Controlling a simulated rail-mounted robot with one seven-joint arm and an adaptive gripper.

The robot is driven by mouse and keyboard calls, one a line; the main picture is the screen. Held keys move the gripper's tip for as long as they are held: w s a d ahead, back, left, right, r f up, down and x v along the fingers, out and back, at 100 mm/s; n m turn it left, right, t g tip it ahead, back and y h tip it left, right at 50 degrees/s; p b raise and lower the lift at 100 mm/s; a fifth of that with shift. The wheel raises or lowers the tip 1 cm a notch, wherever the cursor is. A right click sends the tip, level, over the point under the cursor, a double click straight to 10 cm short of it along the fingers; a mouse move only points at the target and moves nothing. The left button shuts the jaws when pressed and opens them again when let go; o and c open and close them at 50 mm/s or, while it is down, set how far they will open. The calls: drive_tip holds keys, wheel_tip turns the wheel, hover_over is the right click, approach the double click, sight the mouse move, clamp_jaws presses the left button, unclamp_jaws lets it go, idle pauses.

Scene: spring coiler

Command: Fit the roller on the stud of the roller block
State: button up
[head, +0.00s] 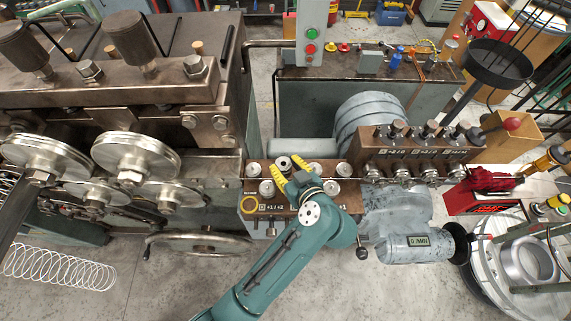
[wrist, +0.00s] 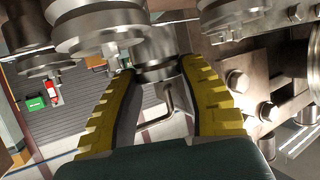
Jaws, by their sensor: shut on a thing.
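The roller block (head: 291,210) is a brown metal block with several silver rollers on its top. My gripper (head: 284,164), with yellow ribbed fingers, is over the block's back edge, left of its middle. It is shut on a silver roller (head: 284,161) with a dark centre hole.
Other rollers stand close by, one on the left (head: 253,169) and one on the right (head: 315,169). A taller brown block with knobs (head: 415,150) adjoins on the right. The large coiler with wheels (head: 135,158) is on the left. Floor is open in front.

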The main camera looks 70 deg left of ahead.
drive_tip(key=shift+f+b, duration=0.95)
drive_tip(key=shift+f, duration=0.2)
drive_tip(key=o, duration=1.2)
drive_tip(key=shift+w, duration=0.1)
drive_tip(key=shift+f, duration=0.15)
drive_tip(key=v, duration=1.2)
drive_tip(key=shift+w+r, duration=0.1)
drive_tip(key=shift+r, duration=0.2)
